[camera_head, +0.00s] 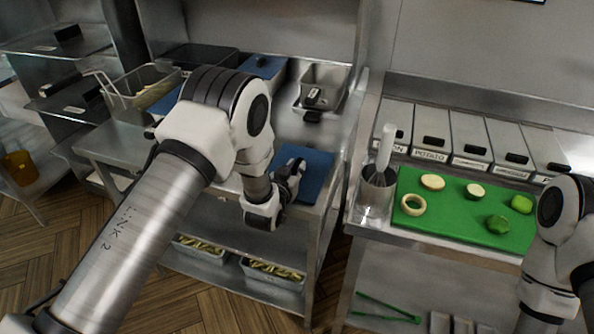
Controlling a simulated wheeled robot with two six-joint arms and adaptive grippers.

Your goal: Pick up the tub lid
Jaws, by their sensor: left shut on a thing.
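A flat blue panel, which looks like the tub lid (318,168), is at the front right of the steel fryer-side counter. My left gripper (292,176) is over its left part, with its dark fingers shut on it. The fingers and wrist hide the grasped spot and the panel's left side. I cannot tell whether the panel is lifted or resting on the counter. My right arm shows at the right edge, but its gripper is outside the view.
A steel pan (325,84) and another blue lid (263,66) are behind. A wire basket (146,92) stands left. On the right counter are a green board (459,204) with vegetable pieces, a steel cup (377,190) with a utensil, and several lidded tubs (431,133).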

